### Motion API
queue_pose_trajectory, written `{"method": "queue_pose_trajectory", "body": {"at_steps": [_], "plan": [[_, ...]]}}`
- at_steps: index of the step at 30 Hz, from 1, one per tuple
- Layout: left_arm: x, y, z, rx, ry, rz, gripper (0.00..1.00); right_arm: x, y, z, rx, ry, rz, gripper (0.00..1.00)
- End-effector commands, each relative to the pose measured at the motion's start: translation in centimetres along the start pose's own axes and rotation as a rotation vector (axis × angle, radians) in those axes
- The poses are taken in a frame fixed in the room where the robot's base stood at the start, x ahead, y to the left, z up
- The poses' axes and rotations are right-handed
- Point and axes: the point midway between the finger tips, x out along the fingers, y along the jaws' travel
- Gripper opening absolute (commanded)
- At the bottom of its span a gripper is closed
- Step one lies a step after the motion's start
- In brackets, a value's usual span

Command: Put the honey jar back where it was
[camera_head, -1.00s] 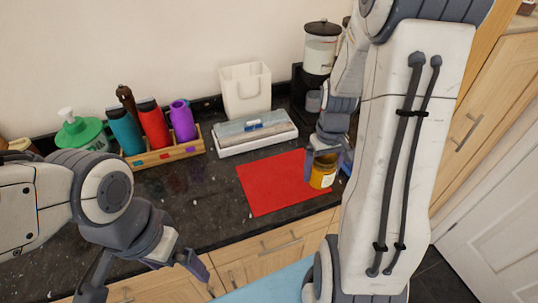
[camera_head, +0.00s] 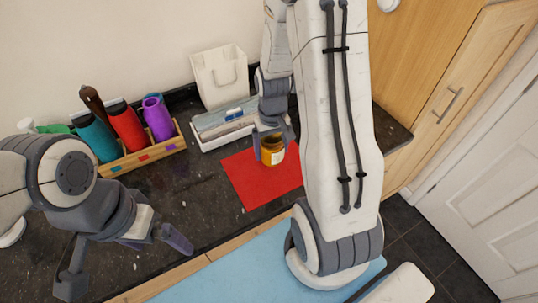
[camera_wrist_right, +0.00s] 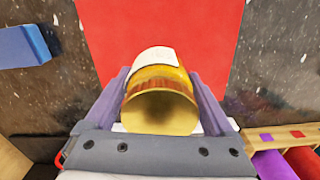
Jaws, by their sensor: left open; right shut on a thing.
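The honey jar (camera_head: 272,150), amber with a gold lid and a pale label, is over the back part of the red mat (camera_head: 248,187) in the head view. My right gripper (camera_head: 271,138) is shut on it, one finger on each side. In the right wrist view the jar (camera_wrist_right: 161,98) sits tilted in the picture between both fingers, with the red mat (camera_wrist_right: 165,22) behind it. I cannot tell whether its base touches the mat. My left gripper (camera_head: 125,262) is open and empty, near the front edge of the counter.
A wooden rack (camera_head: 150,155) holds teal, red and purple bottles at the left. A white-and-blue box (camera_head: 222,122) lies behind the mat, with a white bin (camera_head: 221,76) behind it. Dark counter (camera_head: 195,205) is bare between rack and mat. My right arm hides the mat's right side.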

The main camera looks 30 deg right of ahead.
Motion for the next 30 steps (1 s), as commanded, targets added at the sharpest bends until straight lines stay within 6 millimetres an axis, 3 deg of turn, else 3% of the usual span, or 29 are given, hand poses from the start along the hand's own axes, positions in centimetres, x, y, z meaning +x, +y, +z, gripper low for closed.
{"method": "queue_pose_trajectory", "body": {"at_steps": [5,13,26,27,30], "plan": [[-0.3,0.0,0.0,0.0,0.0,0.0,1.0,0.9,-0.7,-0.3,-0.001,-0.001,0.0,0.0],[-1.0,0.1,-0.1,-0.001,0.0,0.0,1.0,4.0,-0.7,-0.3,-0.002,0.0,0.0,0.0],[-0.6,0.0,0.0,0.0,0.0,0.0,1.0,4.8,-0.7,-0.3,-0.002,0.002,0.0,0.0],[-0.7,0.1,0.0,0.0,0.0,0.0,1.0,4.7,-0.7,-0.3,-0.002,0.001,0.0,1.0],[-0.7,0.1,-0.1,0.0,0.0,0.0,1.0,4.7,-0.7,-0.3,-0.002,0.001,0.0,1.0]]}}
